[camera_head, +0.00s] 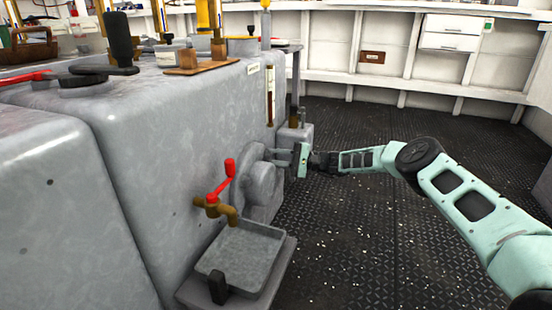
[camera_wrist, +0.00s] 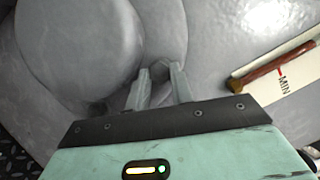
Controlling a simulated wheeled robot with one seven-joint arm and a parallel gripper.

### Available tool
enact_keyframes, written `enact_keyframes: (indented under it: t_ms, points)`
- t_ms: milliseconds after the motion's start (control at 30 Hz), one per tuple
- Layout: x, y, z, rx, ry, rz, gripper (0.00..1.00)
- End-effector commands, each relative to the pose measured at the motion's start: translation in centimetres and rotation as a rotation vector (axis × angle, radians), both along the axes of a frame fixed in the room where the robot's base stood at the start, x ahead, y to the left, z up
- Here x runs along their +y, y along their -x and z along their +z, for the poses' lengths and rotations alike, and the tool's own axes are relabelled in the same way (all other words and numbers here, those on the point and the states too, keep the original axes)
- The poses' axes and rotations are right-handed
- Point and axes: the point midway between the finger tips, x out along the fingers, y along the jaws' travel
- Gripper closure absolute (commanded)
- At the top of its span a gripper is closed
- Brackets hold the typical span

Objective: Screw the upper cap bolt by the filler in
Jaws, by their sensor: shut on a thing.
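The round grey cap (camera_head: 262,186) sits on the side wall of the large grey housing. In the wrist view the cap (camera_wrist: 82,40) fills the upper left. My gripper (camera_head: 274,154) is at the cap's upper edge, reaching in from the right. In the wrist view my gripper's two grey fingers (camera_wrist: 160,76) are close together, shut on a small grey bolt (camera_wrist: 160,70) at the cap's rim. The fingers hide most of the bolt, so I cannot tell how deep it sits. I cannot make out the filler for certain.
A gauge marked MIN (camera_wrist: 280,80) is right of the fingers in the wrist view. A brass tap (camera_head: 214,207) with a red handle stands out above a grey drip tray (camera_head: 240,258), left of and below the cap. The dark deck (camera_head: 380,235) is open on the right.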

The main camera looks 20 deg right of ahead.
Motion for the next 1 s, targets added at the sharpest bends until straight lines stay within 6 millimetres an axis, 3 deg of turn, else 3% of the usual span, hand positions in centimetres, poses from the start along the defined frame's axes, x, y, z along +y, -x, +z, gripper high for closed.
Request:
enact_keyframes:
  t_ms: [467,500,533,833,1000]
  points:
    - [-0.3,0.1,-0.2,0.015,-0.007,-0.001,1.00]
    - [-0.3,0.1,-0.2,0.015,-0.007,-0.001,0.75]
    - [-0.3,0.1,-0.2,0.014,-0.006,-0.001,0.68]
    - [-0.2,0.0,-0.1,0.014,-0.008,-0.001,0.68]
    - [-1.7,0.4,-0.1,0.014,-0.008,-0.002,0.68]
